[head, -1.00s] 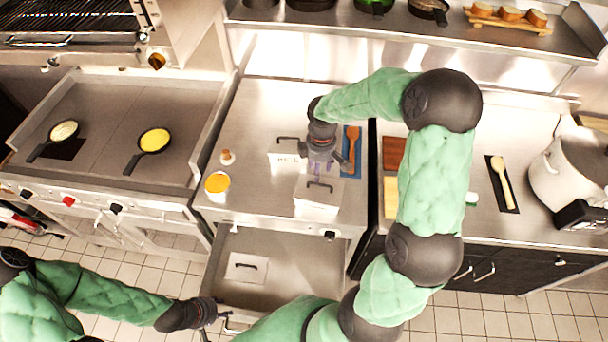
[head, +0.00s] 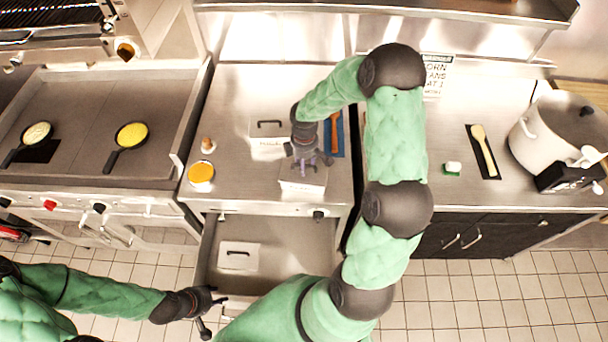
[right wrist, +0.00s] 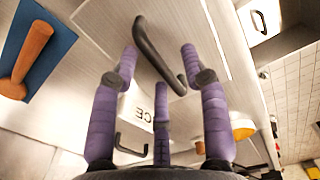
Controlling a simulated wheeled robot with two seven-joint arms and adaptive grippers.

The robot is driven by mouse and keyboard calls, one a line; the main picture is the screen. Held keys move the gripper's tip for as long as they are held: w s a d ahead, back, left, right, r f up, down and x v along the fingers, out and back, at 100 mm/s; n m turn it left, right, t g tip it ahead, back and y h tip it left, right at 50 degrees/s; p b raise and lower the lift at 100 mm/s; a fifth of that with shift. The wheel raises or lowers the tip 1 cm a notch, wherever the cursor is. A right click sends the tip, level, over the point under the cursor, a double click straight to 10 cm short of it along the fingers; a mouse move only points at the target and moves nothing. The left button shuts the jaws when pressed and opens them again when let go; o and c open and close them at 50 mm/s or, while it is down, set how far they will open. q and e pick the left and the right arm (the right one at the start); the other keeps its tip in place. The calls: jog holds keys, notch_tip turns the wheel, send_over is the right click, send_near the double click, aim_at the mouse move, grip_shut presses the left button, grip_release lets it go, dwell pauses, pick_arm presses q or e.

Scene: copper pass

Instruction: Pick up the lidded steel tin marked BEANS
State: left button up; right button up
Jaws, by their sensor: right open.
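A pale lidded tin (head: 302,183) stands near the front of the steel counter. My right gripper (head: 307,160) is above its lid with its purple fingers spread, holding nothing. In the right wrist view, the lid with its dark bar handle (right wrist: 160,55) lies just beyond the fingertips. No marking on this tin is legible. A second tin (head: 268,148) stands behind it to the left; its face (right wrist: 140,108) shows upside-down letters ending in "CE". A third lidded tin (head: 238,257) sits in the open drawer. My left gripper (head: 207,306) is by the drawer's front left, fingers apart.
The open drawer (head: 290,235) juts out below the counter. A bowl of orange food (head: 201,174) and a small shaker (head: 208,145) stand left of the tins. A partly hidden sign (head: 437,75) hangs behind.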

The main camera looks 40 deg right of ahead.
jog(key=shift+f, duration=0.65)
jog(key=shift+c, duration=0.3)
grip_shut()
jog(key=shift+r, duration=0.1)
jog(key=shift+r, duration=0.1)
